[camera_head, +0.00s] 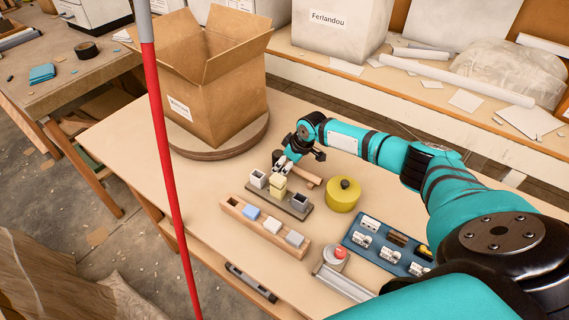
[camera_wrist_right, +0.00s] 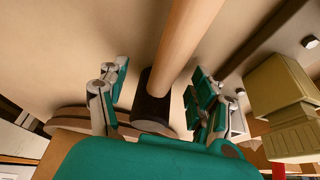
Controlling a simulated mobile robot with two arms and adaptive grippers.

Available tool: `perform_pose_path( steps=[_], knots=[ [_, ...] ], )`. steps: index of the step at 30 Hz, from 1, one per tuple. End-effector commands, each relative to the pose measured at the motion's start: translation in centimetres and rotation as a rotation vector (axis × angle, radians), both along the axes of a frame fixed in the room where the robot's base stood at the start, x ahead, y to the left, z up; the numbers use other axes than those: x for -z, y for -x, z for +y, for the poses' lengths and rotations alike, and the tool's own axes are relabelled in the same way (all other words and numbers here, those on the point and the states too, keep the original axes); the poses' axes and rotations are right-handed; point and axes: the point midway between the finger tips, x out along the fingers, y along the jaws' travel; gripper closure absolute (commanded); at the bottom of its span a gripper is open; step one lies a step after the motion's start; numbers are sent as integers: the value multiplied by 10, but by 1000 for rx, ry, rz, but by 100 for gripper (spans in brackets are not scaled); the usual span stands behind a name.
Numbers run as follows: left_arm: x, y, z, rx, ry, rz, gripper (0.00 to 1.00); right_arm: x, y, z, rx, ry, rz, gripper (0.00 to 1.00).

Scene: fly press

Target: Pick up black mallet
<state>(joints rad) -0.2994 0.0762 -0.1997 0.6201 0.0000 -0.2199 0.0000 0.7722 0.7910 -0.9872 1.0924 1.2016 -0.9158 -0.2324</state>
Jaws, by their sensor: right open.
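The black mallet lies on the table in the head view, its wooden handle (camera_head: 308,179) pointing toward the lower right. Its black head (camera_head: 277,157) is partly hidden by my right gripper (camera_head: 286,163). In the right wrist view the black head (camera_wrist_right: 152,103) sits between the two spread fingers of my right gripper (camera_wrist_right: 157,83), and the pale wooden handle (camera_wrist_right: 188,40) runs up and away. The fingers stand on either side of the mallet with gaps visible; contact is not visible. My left gripper is not in view.
A dark tray (camera_head: 293,211) with small blocks stands close in front of the mallet. A yellow cylinder (camera_head: 341,196) is to its right. A cardboard box (camera_head: 213,95) on a round wooden board (camera_head: 187,146) stands behind left. A blue tray (camera_head: 372,250) is at front right.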

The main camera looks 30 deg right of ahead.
Motion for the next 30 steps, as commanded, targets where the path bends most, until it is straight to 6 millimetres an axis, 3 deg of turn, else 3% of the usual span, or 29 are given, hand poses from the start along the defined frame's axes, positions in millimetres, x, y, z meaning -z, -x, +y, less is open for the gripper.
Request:
perform_pose_path(
  steps=[3, 18, 30],
  knots=[
    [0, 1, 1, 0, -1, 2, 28, 0, 0, 0, 0, 0, 0, 37],
    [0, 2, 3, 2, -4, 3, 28, -1, 0, 0, 1, 1, 0, 100],
    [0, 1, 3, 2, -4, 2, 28, -3, -1, 0, 1, 0, -2, 100]
  ],
)
